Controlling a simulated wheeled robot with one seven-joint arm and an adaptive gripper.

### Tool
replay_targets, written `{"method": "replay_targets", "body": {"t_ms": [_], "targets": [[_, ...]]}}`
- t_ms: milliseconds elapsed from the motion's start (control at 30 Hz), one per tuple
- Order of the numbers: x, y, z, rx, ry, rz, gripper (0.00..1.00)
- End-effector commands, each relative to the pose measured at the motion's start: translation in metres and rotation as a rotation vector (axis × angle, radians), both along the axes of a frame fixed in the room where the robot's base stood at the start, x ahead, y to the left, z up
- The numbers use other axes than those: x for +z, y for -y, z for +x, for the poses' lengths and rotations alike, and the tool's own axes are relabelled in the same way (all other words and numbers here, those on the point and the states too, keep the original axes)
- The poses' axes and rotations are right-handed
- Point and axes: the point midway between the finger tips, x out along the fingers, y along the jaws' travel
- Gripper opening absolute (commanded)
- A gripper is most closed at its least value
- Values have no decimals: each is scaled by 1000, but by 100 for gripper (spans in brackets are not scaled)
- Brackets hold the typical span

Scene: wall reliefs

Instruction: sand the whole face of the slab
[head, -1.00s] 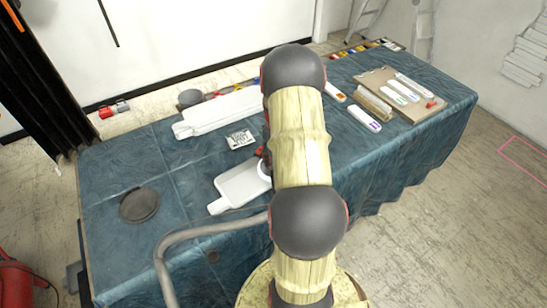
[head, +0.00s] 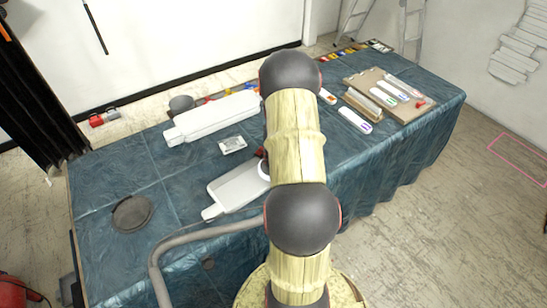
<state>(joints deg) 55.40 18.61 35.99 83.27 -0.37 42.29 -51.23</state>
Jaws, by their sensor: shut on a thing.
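A flat pale slab (head: 236,190) with a short tab at its lower left lies on the blue-covered table (head: 95,180), near the front edge. Its right end is hidden behind my arm. Whether any part of the slab's face is sanded is too small to tell.
A long white block (head: 212,117) lies behind the slab, with a small printed card (head: 232,145) between them. A dark round disc (head: 132,213) lies at left. A board (head: 390,97) with pale strips lies at right. A grey hose (head: 200,234) runs along the front.

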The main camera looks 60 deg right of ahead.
Motion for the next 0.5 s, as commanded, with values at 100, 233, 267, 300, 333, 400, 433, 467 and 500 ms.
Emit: {"method": "replay_targets", "body": {"t_ms": [100,233,267,300,333,400,433,467,500], "targets": [[4,5,1,-1,5,-7,19],[4,10,-1,-2,5,-7,19],[4,11,-1,-2,5,-7,19],[4,13,-2,-2,5,-7,19],[4,14,-3,-2,5,-7,19],[4,17,-4,-1,5,-7,19],[3,18,-4,-1,5,-7,19],[4,20,-5,-1,5,-7,19],[4,22,-5,0,5,-7,19]]}}
